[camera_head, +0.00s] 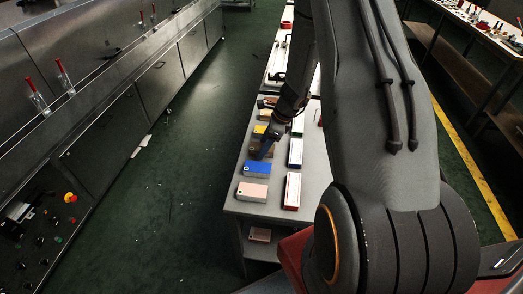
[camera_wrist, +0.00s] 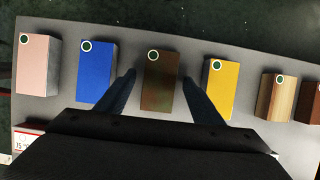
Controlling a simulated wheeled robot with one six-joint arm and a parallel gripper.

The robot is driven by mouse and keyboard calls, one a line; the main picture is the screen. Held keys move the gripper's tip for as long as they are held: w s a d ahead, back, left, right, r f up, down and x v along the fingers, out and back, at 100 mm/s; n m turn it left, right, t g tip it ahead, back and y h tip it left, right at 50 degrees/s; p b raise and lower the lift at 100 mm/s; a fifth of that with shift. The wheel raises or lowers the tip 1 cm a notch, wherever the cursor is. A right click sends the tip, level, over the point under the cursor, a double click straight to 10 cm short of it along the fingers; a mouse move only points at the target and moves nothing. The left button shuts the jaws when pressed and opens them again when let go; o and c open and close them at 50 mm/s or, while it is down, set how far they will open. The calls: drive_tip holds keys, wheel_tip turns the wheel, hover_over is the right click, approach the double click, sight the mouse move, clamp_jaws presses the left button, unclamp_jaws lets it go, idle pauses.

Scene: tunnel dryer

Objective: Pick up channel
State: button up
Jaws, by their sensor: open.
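I cannot tell which thing is the channel. A brown block (camera_wrist: 160,80) with a white-rimmed round spot lies on a grey table (camera_wrist: 140,40). In the wrist view my gripper (camera_wrist: 159,78) is open, with one finger on each side of this block; I cannot tell whether they touch it. In the head view my gripper (camera_head: 265,147) is over the table's left side, behind the blue block (camera_head: 257,169), and largely hides the brown block. The blue block (camera_wrist: 95,72) is left of my fingers in the wrist view; a yellow block (camera_wrist: 223,88) is right of them.
A pink block (camera_head: 253,192) lies at the table's near end. Long white boxes (camera_head: 292,190) lie along the right of the row. Wood-toned blocks (camera_wrist: 278,97) lie beyond the yellow one.

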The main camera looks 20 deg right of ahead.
drive_tip(key=shift+f, duration=0.15)
drive_tip(key=shift+c, duration=0.2)
drive_tip(key=c, duration=1.2)
